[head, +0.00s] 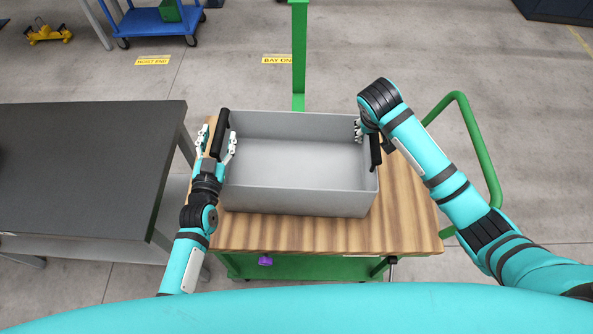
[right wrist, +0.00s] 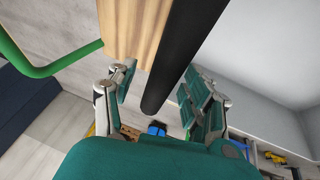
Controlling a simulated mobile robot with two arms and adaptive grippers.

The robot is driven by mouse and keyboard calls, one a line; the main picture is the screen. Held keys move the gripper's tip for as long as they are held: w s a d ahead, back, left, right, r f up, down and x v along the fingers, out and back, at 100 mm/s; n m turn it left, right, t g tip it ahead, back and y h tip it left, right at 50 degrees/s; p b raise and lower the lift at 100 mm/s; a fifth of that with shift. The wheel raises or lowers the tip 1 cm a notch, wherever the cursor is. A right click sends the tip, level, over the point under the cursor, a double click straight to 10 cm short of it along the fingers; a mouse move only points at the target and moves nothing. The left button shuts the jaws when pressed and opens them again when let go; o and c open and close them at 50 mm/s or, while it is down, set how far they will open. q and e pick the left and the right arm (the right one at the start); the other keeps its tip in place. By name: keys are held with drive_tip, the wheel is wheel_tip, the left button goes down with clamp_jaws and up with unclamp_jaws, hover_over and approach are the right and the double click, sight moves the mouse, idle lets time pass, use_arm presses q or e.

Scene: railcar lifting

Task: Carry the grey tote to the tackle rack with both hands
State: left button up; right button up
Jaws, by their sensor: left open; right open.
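The grey tote (head: 295,200) is an open, empty box standing on the wooden top of a green cart (head: 410,235). It has a black handle on each short side. My left gripper (head: 217,145) is open at the left handle (head: 221,135), with its fingers on either side of it. My right gripper (head: 365,135) is open at the right handle (head: 376,152). In the right wrist view the black handle (right wrist: 178,60) runs between the open fingers (right wrist: 155,95), with a gap on both sides. The tackle rack cannot be made out for certain.
A dark-topped table (head: 80,150) stands left of the cart. A green post (head: 299,50) rises behind the cart, and a green rail (head: 470,125) curves at its right. A blue trolley (head: 150,22) and a yellow jack (head: 48,33) stand farther back. Open floor lies between them.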

use_arm(q)
clamp_jaws()
use_arm(e)
clamp_jaws()
use_arm(q)
drive_tip(key=shift+w+r, duration=0.1)
drive_tip(key=shift+r, duration=0.2)
use_arm(e)
drive_tip(key=shift+w+r, duration=0.15)
drive_tip(key=shift+r, duration=0.1)
